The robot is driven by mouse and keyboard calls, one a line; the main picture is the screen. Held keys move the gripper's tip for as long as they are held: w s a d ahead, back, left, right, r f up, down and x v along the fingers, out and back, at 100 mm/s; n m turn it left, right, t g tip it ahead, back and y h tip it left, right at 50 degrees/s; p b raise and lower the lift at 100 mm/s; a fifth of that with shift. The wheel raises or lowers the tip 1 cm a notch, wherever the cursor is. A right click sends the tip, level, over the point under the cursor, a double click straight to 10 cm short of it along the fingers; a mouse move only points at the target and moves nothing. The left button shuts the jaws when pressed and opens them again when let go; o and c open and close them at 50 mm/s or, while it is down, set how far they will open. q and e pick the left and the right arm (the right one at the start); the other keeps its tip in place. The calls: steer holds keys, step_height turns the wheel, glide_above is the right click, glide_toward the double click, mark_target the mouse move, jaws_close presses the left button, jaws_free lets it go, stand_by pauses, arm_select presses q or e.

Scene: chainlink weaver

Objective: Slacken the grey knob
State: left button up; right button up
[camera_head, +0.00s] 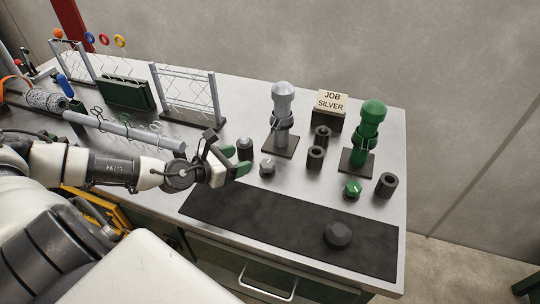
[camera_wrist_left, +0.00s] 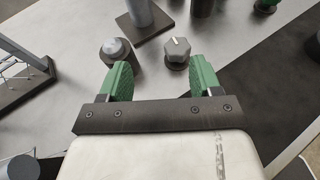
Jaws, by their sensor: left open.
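The grey knob (camera_head: 267,168) sits on the metal bench in front of the silver post, with a dark base under it. In the left wrist view the grey knob (camera_wrist_left: 176,50) has a pale line across its faceted top. My left gripper (camera_head: 229,156) is open and empty, to the left of the knob. In the left wrist view its green fingertips (camera_wrist_left: 161,76) are spread apart, with the knob beyond them, toward the right finger. The fingers do not appear to touch it. My right gripper is not in view.
A dark cylinder with a silver top (camera_head: 244,149) stands close by the left gripper. The silver post (camera_head: 283,102), green post (camera_head: 371,113), green knob (camera_head: 352,189) and dark sockets (camera_head: 315,157) stand nearby. A black mat (camera_head: 270,221) bears a dark round piece (camera_head: 338,235).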

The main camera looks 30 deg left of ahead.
mark_target(265, 163)
arm_select(q)
steer(key=shift+s+d+f+m+g, duration=0.2)
steer(key=shift+s+d, duration=0.1)
steer(key=shift+s, duration=0.1)
steer(key=shift+s+d+f+m+g, duration=0.15)
steer(key=shift+s+d+g, duration=0.1)
steer(key=shift+s, duration=0.15)
steer(key=shift+d+h, duration=0.15)
steer(key=shift+h, duration=0.15)
steer(key=shift+w+d+f+p, duration=0.1)
steer(key=shift+w+d+p, duration=0.1)
steer(key=shift+w+p, duration=0.4)
steer(key=p+x, duration=0.3)
steer(key=x, duration=0.4)
steer(key=shift+w+d+f, duration=0.15)
steer(key=shift+w+f, duration=0.05)
steer(key=shift+f, duration=0.1)
steer(key=shift+x, duration=0.75)
